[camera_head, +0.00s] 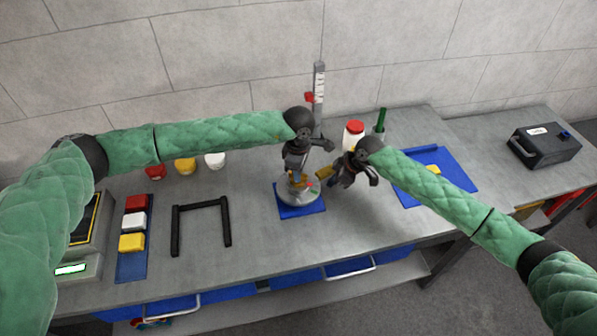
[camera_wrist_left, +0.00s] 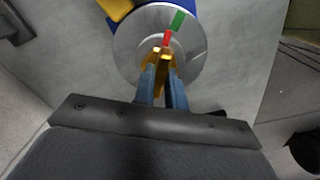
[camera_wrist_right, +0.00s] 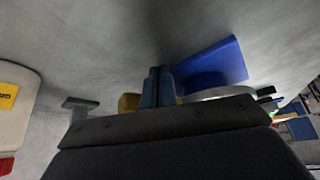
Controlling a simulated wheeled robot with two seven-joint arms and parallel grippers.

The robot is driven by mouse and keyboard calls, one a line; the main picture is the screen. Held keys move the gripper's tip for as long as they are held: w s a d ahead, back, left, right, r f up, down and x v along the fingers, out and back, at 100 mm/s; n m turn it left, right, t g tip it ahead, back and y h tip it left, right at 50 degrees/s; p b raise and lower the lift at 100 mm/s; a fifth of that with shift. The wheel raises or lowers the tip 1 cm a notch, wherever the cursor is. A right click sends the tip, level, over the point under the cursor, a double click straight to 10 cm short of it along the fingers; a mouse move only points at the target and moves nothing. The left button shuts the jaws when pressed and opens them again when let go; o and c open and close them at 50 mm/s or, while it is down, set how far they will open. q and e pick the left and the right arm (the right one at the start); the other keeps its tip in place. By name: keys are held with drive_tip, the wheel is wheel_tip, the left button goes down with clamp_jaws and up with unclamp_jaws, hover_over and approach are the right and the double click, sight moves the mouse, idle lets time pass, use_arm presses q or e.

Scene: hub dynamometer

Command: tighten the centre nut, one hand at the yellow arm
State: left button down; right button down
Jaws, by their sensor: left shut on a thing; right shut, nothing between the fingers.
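The hub dynamometer is a silver disc (camera_head: 299,194) on a blue base (camera_head: 303,211); the disc shows a red and a green mark in the left wrist view (camera_wrist_left: 190,52). My left gripper (camera_head: 297,176) points down over its middle. Its fingers (camera_wrist_left: 162,72) are shut on a brass-coloured piece at the centre, apparently the centre nut (camera_wrist_left: 160,52), mostly hidden by them. The yellow arm (camera_head: 326,171) sticks out to the right of the hub. My right gripper (camera_head: 345,182) is shut and empty close beside it; its fingers (camera_wrist_right: 158,85) partly overlap the yellow piece (camera_wrist_right: 128,102), contact unclear.
A grey upright scale (camera_head: 318,90) with a red slider stands behind the hub. A white bottle (camera_head: 353,136) with red lid and a green item (camera_head: 381,121) stand behind my right gripper. A black frame (camera_head: 202,203) lies left. The bench front between frame and hub is clear.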

use_arm(q)
drive_tip(key=shift+w+r, duration=0.1)
use_arm(e)
drive_tip(key=shift+w+a, duration=0.55)
drive_tip(key=shift+w, duration=0.15)
use_arm(q)
drive_tip(key=c, duration=0.9)
unclamp_jaws()
drive_tip(key=shift+r, duration=3.7)
